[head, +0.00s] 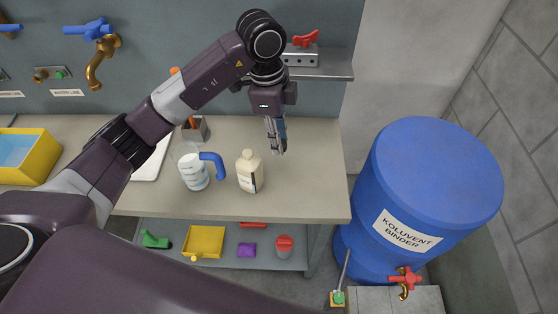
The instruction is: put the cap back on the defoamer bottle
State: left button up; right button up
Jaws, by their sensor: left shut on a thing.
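The defoamer bottle (249,174) is a cream bottle with a pale label. It stands upright on the bench, right of a jug. My left gripper (279,147) points down above the bench, to the right of the bottle's top and apart from it. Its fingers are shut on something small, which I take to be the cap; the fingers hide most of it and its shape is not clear. No loose cap shows on the bench. My right gripper is not in view.
A clear jug with a blue handle (213,163) stands close left of the bottle. The grey bench (306,180) is clear to the right. A blue drum (430,185) stands beyond its right end. A yellow tub (31,157) is at far left. A shelf (325,69) runs behind.

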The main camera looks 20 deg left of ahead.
pick_arm(q)
notch_tip(320, 180, up, 7)
jog(key=shift+f, duration=0.1)
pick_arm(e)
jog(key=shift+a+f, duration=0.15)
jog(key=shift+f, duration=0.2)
